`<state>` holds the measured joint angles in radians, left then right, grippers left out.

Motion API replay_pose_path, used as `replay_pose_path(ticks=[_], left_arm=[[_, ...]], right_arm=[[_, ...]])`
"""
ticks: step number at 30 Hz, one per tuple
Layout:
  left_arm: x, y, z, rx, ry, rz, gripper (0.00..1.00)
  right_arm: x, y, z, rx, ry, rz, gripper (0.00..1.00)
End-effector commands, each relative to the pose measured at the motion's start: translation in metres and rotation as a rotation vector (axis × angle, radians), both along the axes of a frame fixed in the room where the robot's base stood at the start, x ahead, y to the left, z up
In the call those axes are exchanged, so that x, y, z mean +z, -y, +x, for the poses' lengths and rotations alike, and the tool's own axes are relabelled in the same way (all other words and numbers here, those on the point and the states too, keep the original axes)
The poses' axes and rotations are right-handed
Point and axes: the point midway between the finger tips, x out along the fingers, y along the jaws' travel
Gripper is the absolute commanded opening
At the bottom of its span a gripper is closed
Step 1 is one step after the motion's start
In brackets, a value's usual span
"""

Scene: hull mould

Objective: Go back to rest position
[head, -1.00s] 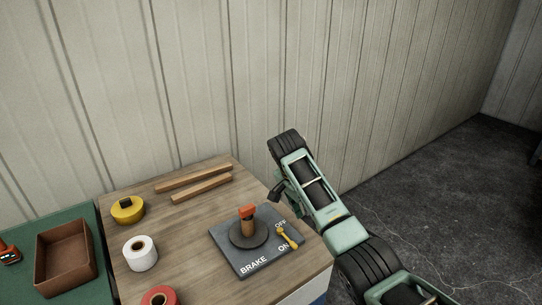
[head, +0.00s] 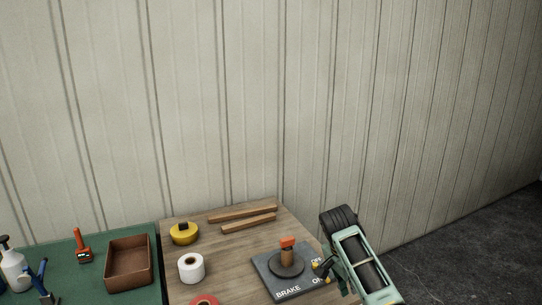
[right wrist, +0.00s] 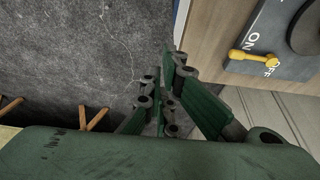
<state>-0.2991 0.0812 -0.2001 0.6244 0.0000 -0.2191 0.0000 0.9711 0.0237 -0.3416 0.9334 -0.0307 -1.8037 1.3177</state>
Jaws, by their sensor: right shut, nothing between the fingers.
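My right gripper (head: 322,268) is shut and empty, above the right edge of the wooden bench in the head view. Its green fingers (right wrist: 165,105) also show in the right wrist view, with dark floor behind them. The brake plate (head: 268,278) lies on the bench just left of the gripper, with an orange-topped knob (head: 288,243) standing on its round base. The plate's yellow pointer (right wrist: 253,58) shows in the right wrist view beside the ON and OFF marks, apart from the fingers. My left gripper is not in view.
The bench holds two wooden strips (head: 248,222), yellow tape (head: 183,233), a white roll (head: 190,268) and red tape (head: 205,300). Left, a green surface (head: 98,248) bears a brown tray (head: 110,272) and tools. A panelled wall stands behind; floor is free at right.

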Motion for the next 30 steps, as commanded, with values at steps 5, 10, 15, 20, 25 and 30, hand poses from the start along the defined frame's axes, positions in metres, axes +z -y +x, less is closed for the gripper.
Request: replay_pose_path(ticks=[5, 10, 15, 20, 25, 30], left_arm=[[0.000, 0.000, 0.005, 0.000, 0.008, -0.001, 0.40], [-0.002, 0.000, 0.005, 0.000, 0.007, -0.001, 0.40], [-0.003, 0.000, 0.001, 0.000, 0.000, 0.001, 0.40], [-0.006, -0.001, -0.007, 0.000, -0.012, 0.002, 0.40], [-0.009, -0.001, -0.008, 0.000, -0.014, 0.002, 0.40], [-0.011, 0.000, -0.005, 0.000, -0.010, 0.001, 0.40]], right_arm=[[-0.037, 0.001, -0.006, 0.061, -0.023, 0.006, 0.00], [-0.084, 0.001, -0.016, 0.142, -0.049, 0.014, 0.00], [-0.148, 0.002, -0.035, 0.253, -0.083, 0.028, 0.00], [-0.238, 0.002, -0.077, 0.409, -0.128, 0.047, 0.00], [-0.345, 0.002, -0.152, 0.617, -0.171, 0.073, 0.00], [-0.434, 0.004, -0.249, 0.815, -0.204, 0.095, 0.00]])
